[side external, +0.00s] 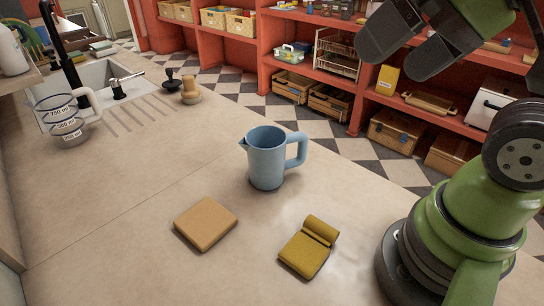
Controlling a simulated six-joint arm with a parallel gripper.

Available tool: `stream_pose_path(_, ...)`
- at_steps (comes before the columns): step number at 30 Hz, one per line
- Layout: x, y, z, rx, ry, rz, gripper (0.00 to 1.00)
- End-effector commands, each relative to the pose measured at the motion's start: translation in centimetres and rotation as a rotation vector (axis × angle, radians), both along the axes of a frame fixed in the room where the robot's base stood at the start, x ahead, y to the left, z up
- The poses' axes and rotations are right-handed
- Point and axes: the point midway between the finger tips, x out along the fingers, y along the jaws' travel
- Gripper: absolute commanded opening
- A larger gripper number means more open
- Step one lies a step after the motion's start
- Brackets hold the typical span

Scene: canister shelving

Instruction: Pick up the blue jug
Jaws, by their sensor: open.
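The blue jug (267,160) stands upright on the beige counter (130,215), near the middle of the side external view. Its spout points left and its handle points right, toward my arm. My gripper (385,50) is at the top right, high above the counter and well apart from the jug. Its two dark fingers are spread with nothing visible between them. Part of my gripper is cut off by the top edge of the picture.
A tan square block (206,223) and a folded mustard cloth (308,247) lie in front of the jug. A clear measuring jug (67,122) stands by the sink (95,75) at the left. Red shelves (268,35) with boxes stand beyond the counter.

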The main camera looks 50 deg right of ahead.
Motion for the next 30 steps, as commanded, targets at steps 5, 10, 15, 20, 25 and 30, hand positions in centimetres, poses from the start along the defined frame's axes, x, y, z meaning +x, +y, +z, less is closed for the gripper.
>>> stream_pose_path(5, 0.2, 0.0, 0.1, -0.004, 0.006, 0.005, 1.0)
stream_pose_path(10, 2.6, -0.1, 0.4, -0.058, 0.069, 0.066, 1.0)
stream_pose_path(15, 7.6, -0.3, -0.1, -0.154, 0.181, 0.192, 1.0)
stream_pose_path(20, 12.4, -0.4, -2.4, -0.238, 0.289, 0.325, 1.0)
stream_pose_path(25, 17.0, -0.4, -6.7, -0.312, 0.402, 0.473, 1.0)
stream_pose_path(30, 19.9, -0.5, -11.3, -0.363, 0.49, 0.598, 1.0)
